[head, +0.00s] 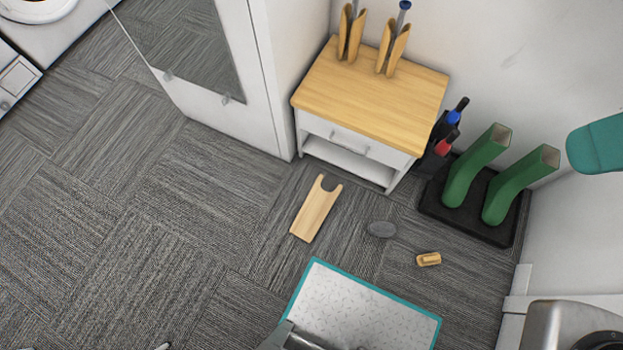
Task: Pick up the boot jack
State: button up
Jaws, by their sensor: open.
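The boot jack (316,209) is a flat, light wooden board with a U-shaped notch at its far end. It lies on the grey carpet tiles in front of the small cabinet, apart from the things around it, tilted slightly in the picture. Nothing covers it. I cannot make out my gripper in the head view.
A wood-topped cabinet (370,95) bears two wooden shoe trees. Green boots (475,166) stand on a black tray (465,226). Carpet to the left is clear.

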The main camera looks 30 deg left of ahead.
aim_at(318, 204)
jog(key=u, duration=0.45)
jog(key=k, duration=0.5)
jog(key=u, duration=1.25)
jog(key=i, duration=0.7)
jog(key=z, duration=0.55)
